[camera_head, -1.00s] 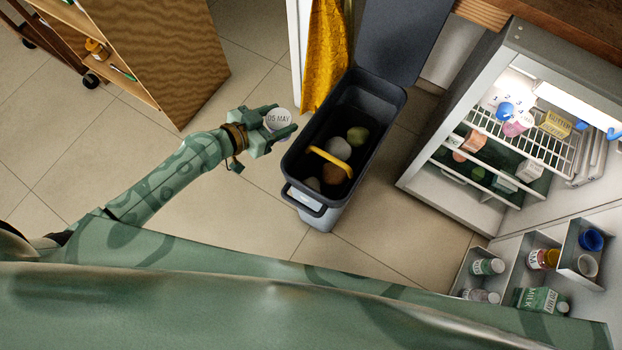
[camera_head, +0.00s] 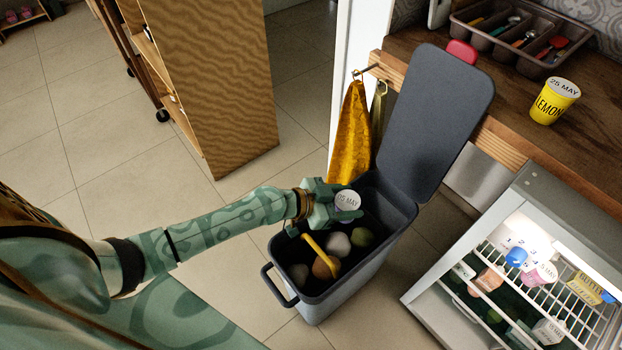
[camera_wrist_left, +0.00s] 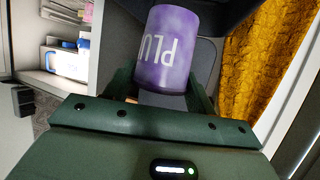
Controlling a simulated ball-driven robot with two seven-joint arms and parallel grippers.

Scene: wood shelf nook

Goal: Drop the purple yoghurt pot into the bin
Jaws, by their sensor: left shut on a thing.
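The purple yoghurt pot (camera_wrist_left: 172,50) is held between the fingers of my left gripper in the left wrist view, with "PLU" readable on its side. In the head view its pale date lid (camera_head: 347,200) shows between the fingertips. My left gripper (camera_head: 338,207) is shut on the pot, over the back left part of the open bin. The bin (camera_head: 345,285) is dark grey, with its lid (camera_head: 435,110) raised against the counter. Inside the bin lie several roundish lumps and a yellow curved thing. My right gripper is not in view.
A wooden counter (camera_head: 590,120) at the right bears a yellow lemon pot (camera_head: 553,101) and a cutlery tray (camera_head: 477,37). An open fridge (camera_head: 440,280) stands right of the bin. A yellow towel (camera_head: 350,135) hangs behind the bin. A wooden shelf unit (camera_head: 215,90) stands behind my arm.

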